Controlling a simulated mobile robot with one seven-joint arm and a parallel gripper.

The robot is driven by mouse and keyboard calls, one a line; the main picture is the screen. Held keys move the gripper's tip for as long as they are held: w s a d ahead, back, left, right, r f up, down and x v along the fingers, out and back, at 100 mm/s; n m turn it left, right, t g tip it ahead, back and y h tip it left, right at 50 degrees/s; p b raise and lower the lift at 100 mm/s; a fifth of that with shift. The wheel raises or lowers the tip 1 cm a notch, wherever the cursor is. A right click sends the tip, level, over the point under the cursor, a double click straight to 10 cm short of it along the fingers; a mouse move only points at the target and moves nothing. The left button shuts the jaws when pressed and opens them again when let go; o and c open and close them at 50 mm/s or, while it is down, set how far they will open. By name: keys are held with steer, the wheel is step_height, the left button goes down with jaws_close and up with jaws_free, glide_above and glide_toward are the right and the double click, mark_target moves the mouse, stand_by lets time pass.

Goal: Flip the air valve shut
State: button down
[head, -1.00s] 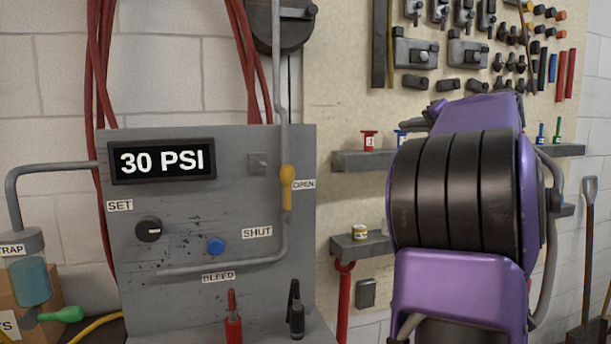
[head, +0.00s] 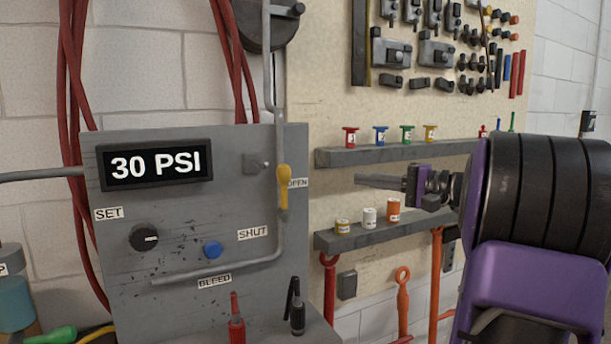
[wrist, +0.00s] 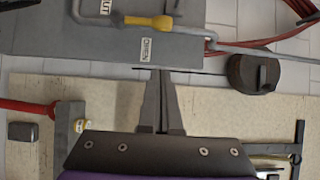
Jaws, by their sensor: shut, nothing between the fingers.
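The yellow air valve lever (head: 283,187) is on a grey pipe at the right side of the grey panel. It stands upright, in line with the pipe, beside the OPEN label (head: 297,183). The SHUT label (head: 253,232) is lower left of it. My gripper (head: 357,180) is right of the lever in the head view, apart from it, fingers together and empty, pointing left. In the wrist view, my gripper (wrist: 160,72) has its closed fingertips at the panel's edge in the picture, with the yellow lever (wrist: 148,23) beyond them, not touching.
The panel has a 30 PSI display (head: 156,164), a black SET knob (head: 144,237) and a blue BLEED button (head: 212,249). Shelves (head: 370,236) with small pots are around my gripper on the pegboard. Red hoses (head: 75,70) hang at left.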

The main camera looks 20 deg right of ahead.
mark_target(284, 190)
steer(key=shift+w, duration=0.1)
steer(key=s+a+x, duration=0.1)
steer(key=a+x, duration=0.1)
steer(key=x, duration=1)
steer(key=shift+a, duration=0.35)
steer(key=shift+a, duration=0.15)
